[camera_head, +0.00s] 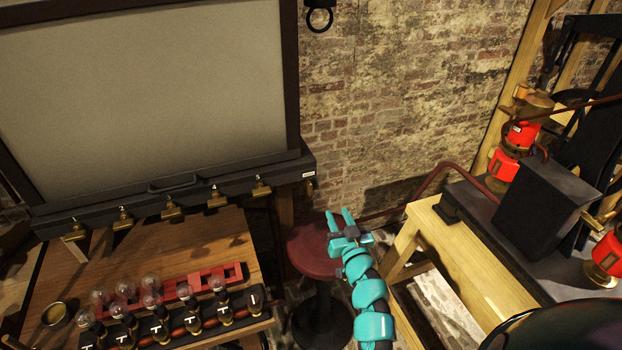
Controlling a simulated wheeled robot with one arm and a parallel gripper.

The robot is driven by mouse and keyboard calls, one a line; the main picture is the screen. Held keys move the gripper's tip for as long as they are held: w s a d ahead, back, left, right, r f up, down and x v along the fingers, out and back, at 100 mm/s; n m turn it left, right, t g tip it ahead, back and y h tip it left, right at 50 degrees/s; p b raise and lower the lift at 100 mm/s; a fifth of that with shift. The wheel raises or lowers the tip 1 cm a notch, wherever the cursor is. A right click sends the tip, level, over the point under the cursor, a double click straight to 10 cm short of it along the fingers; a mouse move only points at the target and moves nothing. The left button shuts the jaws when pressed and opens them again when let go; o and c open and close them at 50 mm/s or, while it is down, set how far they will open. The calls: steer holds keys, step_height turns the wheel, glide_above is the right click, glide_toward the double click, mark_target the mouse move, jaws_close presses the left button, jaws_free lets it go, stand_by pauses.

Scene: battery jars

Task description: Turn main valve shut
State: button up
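My teal gripper (341,218) is at the lower middle, in front of a round dark red stool (310,262). Its two fingers point up and stand apart, with nothing visible between them. I cannot tell for sure which part is the main valve. A red and brass fitting (505,165) with a dark red pipe (440,170) stands at the right, well apart from my gripper. Another red fitting (606,255) is cut off at the right edge. Several brass taps (170,209) line the dark ledge at the left.
A wooden table (215,238) at the lower left bears glass bulbs (150,283), a red rack (222,278) and a row of black holders (190,320). A wooden bench (450,255) with a black box (540,205) stands right of my arm. A large framed panel (150,90) is behind.

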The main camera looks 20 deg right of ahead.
mark_target(311, 185)
steer(key=w+a+p, duration=0.1)
steer(key=w, duration=0.4)
steer(key=w+f+n+p, duration=0.1)
steer(key=w, duration=0.5)
steer(key=w+a+n+y+p, duration=0.1)
steer(key=w, duration=0.5)
steer(key=shift+w+a+f+g+p, duration=0.15)
steer(key=shift+w+a+g+p, duration=0.05)
steer(key=shift+a+g+p, duration=0.15)
jaws_close()
